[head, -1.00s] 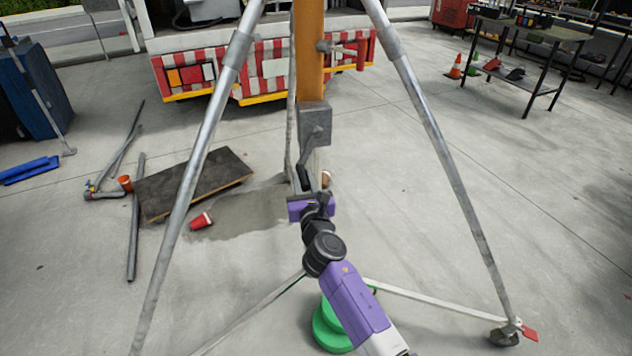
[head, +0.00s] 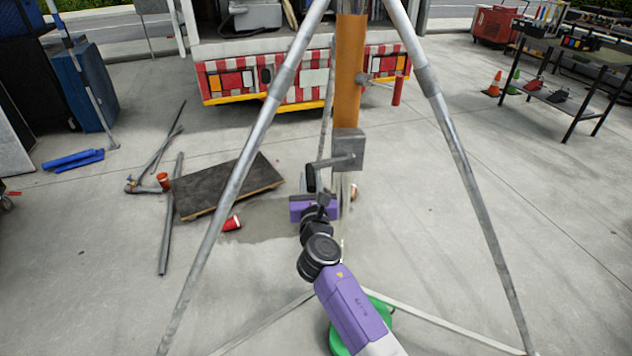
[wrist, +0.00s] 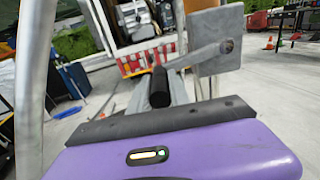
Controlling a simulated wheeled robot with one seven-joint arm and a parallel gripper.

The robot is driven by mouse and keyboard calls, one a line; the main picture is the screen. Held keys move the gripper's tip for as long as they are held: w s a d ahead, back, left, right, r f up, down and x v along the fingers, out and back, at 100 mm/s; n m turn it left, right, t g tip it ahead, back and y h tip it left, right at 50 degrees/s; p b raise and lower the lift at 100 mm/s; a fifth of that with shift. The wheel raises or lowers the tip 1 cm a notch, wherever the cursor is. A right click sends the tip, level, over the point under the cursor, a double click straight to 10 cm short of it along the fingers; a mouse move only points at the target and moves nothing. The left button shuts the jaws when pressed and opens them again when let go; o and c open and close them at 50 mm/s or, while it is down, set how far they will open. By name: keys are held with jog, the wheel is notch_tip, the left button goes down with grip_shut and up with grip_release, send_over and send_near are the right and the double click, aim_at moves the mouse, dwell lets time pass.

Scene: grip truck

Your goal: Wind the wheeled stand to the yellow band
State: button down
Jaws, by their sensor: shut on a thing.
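The wheeled stand has grey metal legs (head: 262,118) spread wide around an orange-yellow column (head: 349,65). A separate yellow band cannot be made out on it. A grey winch box (head: 348,150) sits low on the column, and its crank arm (head: 332,161) points left. The crank's black handle (head: 310,178) hangs at the arm's end; it also shows in the wrist view (wrist: 160,88). My gripper (head: 314,194) is shut on this handle, left of and just below the box.
A truck with a red-and-white rear (head: 300,80) stands behind. A metal table (head: 560,100) is at back right. Floor at right is clear.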

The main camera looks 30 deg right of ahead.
jog(key=r+p, duration=0.1)
jog(key=r, duration=0.1)
jog(key=r+p, duration=0.2)
jog(key=a+r+p, duration=0.1)
jog(key=r+p, duration=0.1)
jog(key=shift+w, duration=0.25)
jog(key=r+p, duration=0.1)
jog(key=d+r+p, duration=0.1)
jog(key=s+r+p, duration=0.1)
jog(key=p, duration=0.1)
jog(key=shift+d, duration=0.2)
jog(key=shift+d+r, duration=0.2)
jog(key=shift+s+d+f, duration=0.2)
jog(key=shift+d+f, duration=0.15)
jog(key=shift+f, duration=0.15)
jog(key=shift+s+d+f, duration=0.2)
jog(key=shift+d+f, duration=0.1)
jog(key=shift+f, duration=0.2)
jog(key=c, duration=1)
grip_release()
jog(key=p+v, duration=0.1)
jog(key=v, duration=0.9)
jog(key=shift+d+r, duration=0.1)
